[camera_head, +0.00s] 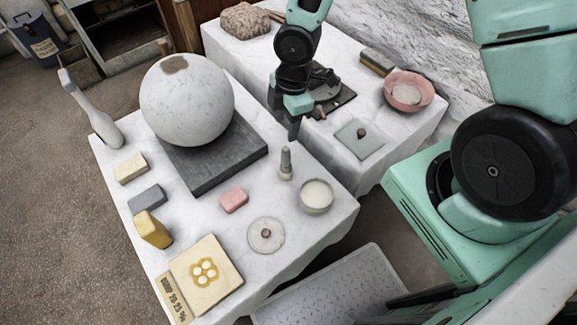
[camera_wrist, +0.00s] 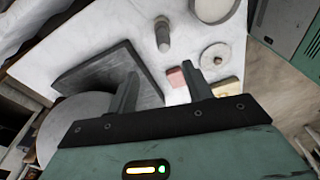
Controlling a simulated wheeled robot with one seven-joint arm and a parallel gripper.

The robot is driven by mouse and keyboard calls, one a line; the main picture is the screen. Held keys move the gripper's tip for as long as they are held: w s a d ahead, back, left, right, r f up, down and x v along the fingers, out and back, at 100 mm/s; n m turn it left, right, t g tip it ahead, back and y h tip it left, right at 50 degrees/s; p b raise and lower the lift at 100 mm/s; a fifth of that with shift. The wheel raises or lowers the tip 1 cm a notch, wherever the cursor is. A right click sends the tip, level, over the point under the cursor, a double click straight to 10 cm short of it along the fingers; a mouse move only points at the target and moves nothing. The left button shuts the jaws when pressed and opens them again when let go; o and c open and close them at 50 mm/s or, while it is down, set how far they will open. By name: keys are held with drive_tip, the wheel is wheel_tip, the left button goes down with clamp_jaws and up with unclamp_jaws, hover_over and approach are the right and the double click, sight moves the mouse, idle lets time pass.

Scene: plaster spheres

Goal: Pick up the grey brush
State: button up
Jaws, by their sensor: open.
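A small grey upright object (camera_head: 286,163), which I take as the grey brush, stands on the white-covered front table, right of the dark grey slab. It has a narrow top and a wider base. In the wrist view the brush (camera_wrist: 162,36) shows beyond the gap between my fingers, apart from them. My gripper (camera_head: 285,120) is open and empty, above and behind the brush in the head view. Its two fingers also show in the wrist view (camera_wrist: 162,75).
A large plaster sphere (camera_head: 187,99) sits on the dark slab (camera_head: 222,157). A small bowl (camera_head: 316,196) stands close right of the brush. A pink block (camera_head: 233,200) and a round disc (camera_head: 266,235) lie nearby.

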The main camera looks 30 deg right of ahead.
sight(286, 148)
drive_tip(key=f, duration=0.4)
drive_tip(key=a+f+b, duration=0.1)
drive_tip(key=f, duration=0.1)
drive_tip(key=shift+f, duration=0.15)
drive_tip(key=f, duration=0.2)
drive_tip(key=s+f, duration=0.1)
drive_tip(key=f, duration=0.1)
drive_tip(key=shift+d, duration=0.15)
drive_tip(key=shift+w+f+b, duration=0.1)
drive_tip(key=shift+f+b, duration=0.2)
drive_tip(key=shift+f, duration=0.35)
clamp_jaws()
wheel_tip(286, 148, up, 10)
drive_tip(key=shift+r+p, duration=0.1)
drive_tip(key=shift+p, duration=0.75)
